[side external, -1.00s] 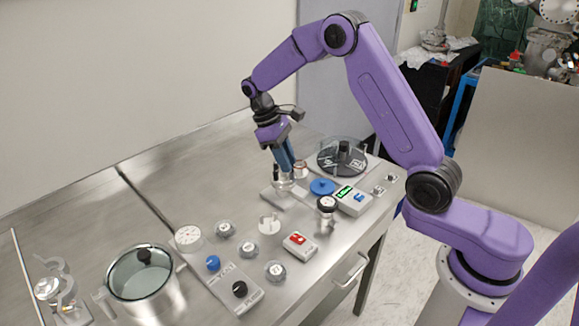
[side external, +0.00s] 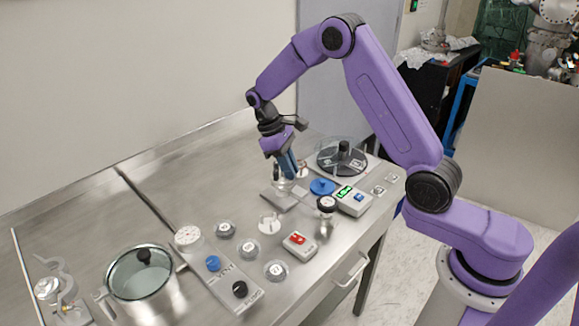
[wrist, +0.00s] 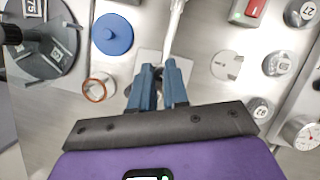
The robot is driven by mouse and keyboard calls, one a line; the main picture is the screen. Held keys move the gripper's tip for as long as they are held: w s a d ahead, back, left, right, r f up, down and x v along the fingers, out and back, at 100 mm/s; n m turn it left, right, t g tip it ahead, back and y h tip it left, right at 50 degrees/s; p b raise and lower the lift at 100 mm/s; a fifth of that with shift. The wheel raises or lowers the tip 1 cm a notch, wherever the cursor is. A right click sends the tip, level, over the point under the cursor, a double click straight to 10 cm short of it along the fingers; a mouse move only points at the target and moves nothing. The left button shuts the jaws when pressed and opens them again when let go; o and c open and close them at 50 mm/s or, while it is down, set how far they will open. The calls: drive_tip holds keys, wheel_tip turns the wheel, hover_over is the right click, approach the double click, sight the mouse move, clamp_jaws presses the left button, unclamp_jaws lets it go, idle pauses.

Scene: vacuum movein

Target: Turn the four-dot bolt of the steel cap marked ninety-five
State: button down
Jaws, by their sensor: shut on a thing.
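My gripper (side external: 287,172) has blue fingers pointing down over a small pale plate (wrist: 150,58). In the wrist view my gripper (wrist: 159,72) is shut on a small steel part, mostly hidden between the fingertips. Round steel caps with number labels stand apart from my gripper: one (side external: 225,228), one (side external: 248,248) and one (side external: 275,271). They also show at the right of the wrist view, at the top (wrist: 304,12), middle (wrist: 277,63) and lower (wrist: 260,108). I cannot surely read which is ninety-five. No four-dot bolt can be made out.
A pale bar (wrist: 173,32) runs away from the fingertips. Close by are a blue disc (side external: 323,187), an orange-rimmed ring (wrist: 98,89), a dark wheel (side external: 328,165) and a green-lit box (side external: 351,200). A glass-lidded pot (side external: 143,275) stands front left. The back-left steel table is clear.

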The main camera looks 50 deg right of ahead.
drive_tip(key=m+y, duration=0.1)
drive_tip(key=m, duration=0.2)
drive_tip(key=m+y, duration=0.1)
drive_tip(key=m, duration=0.2)
drive_tip(key=shift+d+m+y, duration=0.2)
drive_tip(key=shift+m+y, duration=0.1)
drive_tip(key=m+y, duration=0.1)
drive_tip(key=m, duration=0.2)
drive_tip(key=m+y, duration=0.1)
drive_tip(key=m, duration=0.1)
drive_tip(key=shift+d+m+t, duration=0.15)
drive_tip(key=shift+m+t, duration=0.25)
drive_tip(key=c, duration=1.4)
unclamp_jaws()
drive_tip(key=shift+r, duration=0.1)
drive_tip(key=v, duration=1.7)
drive_tip(key=shift+d, duration=0.15)
